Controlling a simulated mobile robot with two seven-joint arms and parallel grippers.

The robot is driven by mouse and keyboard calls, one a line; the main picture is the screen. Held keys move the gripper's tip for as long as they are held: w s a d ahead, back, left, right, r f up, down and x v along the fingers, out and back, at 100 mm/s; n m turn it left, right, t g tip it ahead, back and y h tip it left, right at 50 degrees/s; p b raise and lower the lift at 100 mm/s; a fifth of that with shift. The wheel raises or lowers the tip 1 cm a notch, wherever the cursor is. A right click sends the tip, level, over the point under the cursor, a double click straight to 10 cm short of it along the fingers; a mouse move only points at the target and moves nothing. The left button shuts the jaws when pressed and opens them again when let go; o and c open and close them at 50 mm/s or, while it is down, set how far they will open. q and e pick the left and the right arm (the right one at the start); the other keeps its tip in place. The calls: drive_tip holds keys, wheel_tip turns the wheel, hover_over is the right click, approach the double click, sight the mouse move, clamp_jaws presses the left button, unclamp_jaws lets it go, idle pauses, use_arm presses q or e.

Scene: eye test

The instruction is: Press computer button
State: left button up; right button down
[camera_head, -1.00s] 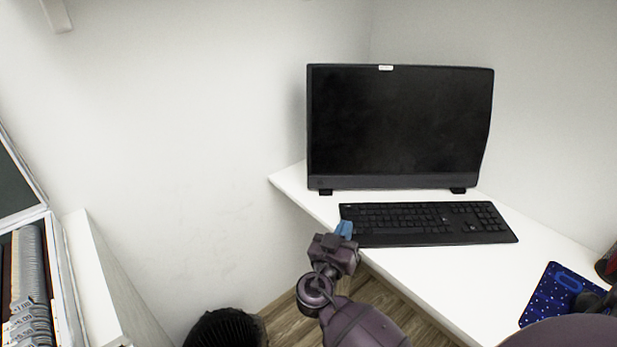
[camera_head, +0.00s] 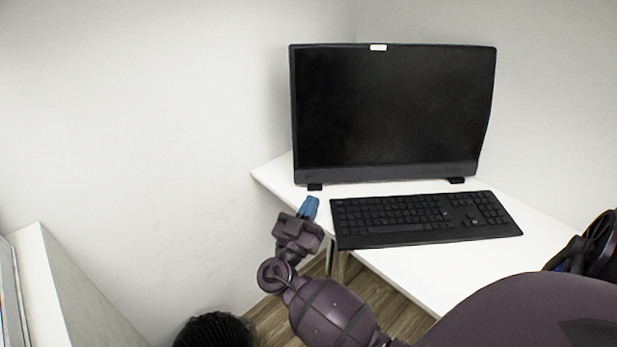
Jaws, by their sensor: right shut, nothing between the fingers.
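The computer (camera_head: 390,110) is a black all-in-one screen on two short feet at the back of the white desk (camera_head: 420,280). Its screen is dark. A small faint mark shows at the left end of its lower bezel, but I cannot make out a button. My right gripper (camera_head: 309,208) has blue fingertips and is shut and empty. In the picture it lies below the computer's lower left corner, left of the keyboard, at the desk's left edge. It appears apart from the computer.
A black keyboard (camera_head: 425,220) lies in front of the computer. A dark shape at the right edge is unclear and covers most of the mouse pad's area. A white cabinet (camera_head: 70,290) stands at the left, and a black rounded object (camera_head: 215,332) is at the bottom.

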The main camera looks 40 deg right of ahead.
sight(309, 177)
drive_tip(key=shift+w+d, duration=0.1)
drive_tip(key=w+d, duration=0.1)
drive_tip(key=w+d+f+b, duration=0.1)
drive_tip(key=w, duration=0.1)
drive_tip(key=w+d+f, duration=0.1)
drive_tip(key=w+d, duration=0.1)
drive_tip(key=shift+w+b, duration=0.2)
drive_tip(key=shift+b, duration=0.15)
drive_tip(key=shift+w+d, duration=0.15)
drive_tip(key=shift+w, duration=0.15)
drive_tip(key=shift+w+d, duration=0.15)
drive_tip(key=shift+w, duration=0.1)
drive_tip(key=shift+w+d+b, duration=0.1)
drive_tip(key=shift+b, duration=0.25)
drive_tip(key=shift+w+r, duration=0.1)
drive_tip(key=shift+r, duration=0.05)
use_arm(q)
drive_tip(key=shift+f, duration=0.95)
drive_tip(key=shift+s+f, duration=0.25)
drive_tip(key=shift+s, duration=0.05)
